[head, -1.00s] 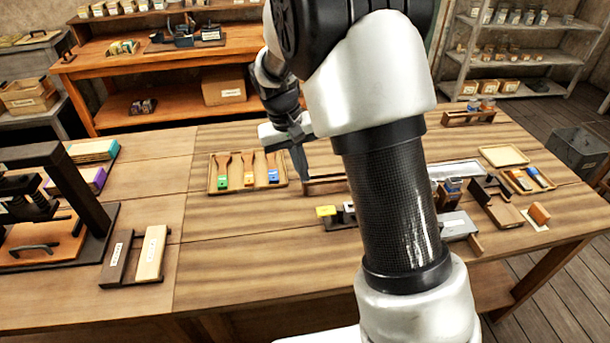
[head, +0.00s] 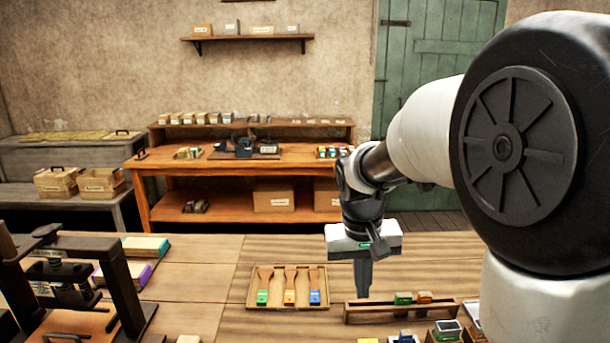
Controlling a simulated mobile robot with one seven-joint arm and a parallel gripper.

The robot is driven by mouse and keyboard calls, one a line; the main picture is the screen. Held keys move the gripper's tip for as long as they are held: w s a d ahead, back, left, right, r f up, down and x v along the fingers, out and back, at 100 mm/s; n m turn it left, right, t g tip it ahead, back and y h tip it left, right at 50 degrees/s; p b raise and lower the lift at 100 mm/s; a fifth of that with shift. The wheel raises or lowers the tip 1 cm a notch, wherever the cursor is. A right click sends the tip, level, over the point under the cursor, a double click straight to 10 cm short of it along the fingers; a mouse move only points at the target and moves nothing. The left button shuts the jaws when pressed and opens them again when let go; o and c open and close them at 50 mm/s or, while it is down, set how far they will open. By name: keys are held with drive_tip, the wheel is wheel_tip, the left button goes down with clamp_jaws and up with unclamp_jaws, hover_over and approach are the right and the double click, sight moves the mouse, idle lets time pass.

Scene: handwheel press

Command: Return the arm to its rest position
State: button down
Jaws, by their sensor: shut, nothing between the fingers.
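My gripper (head: 363,285) points down above the wooden table (head: 215,253), with its fingers together and nothing between them. It hangs in front of the far edge of the table, between a tray of brushes and a low wooden rack. My arm reaches in from the right and covers the right part of the view. The press (head: 75,270) stands at the left, with its lower part cut off by the frame.
The brush tray (head: 250,302) holds three handled tools with green, orange and blue parts. The wooden rack (head: 380,317) holds a green and an orange block. Stacked books or paper (head: 146,246) lie near the press. A back workbench (head: 160,165) stands behind.

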drive_tip(key=s+r+t, duration=0.1)
drive_tip(key=s+r, duration=0.2)
drive_tip(key=s, duration=0.3)
drive_tip(key=s+d+r+t, duration=0.1)
drive_tip(key=s+r, duration=0.2)
drive_tip(key=s, duration=0.3)
drive_tip(key=s+d+r+t+y+p, duration=0.1)
drive_tip(key=s+r+t, duration=0.1)
drive_tip(key=s, duration=0.5)
drive_tip(key=shift+r, duration=0.7)
drive_tip(key=w+d+f+g+b, duration=0.1)
drive_tip(key=w+f+g+b, duration=0.1)
drive_tip(key=w+f, duration=0.6)
drive_tip(key=w+d+f+g+b, duration=0.1)
drive_tip(key=w+f+g+b, duration=0.1)
drive_tip(key=w+f, duration=0.7)
drive_tip(key=w+g, duration=0.1)
drive_tip(key=w, duration=0.6)
drive_tip(key=shift+w+g, duration=0.3)
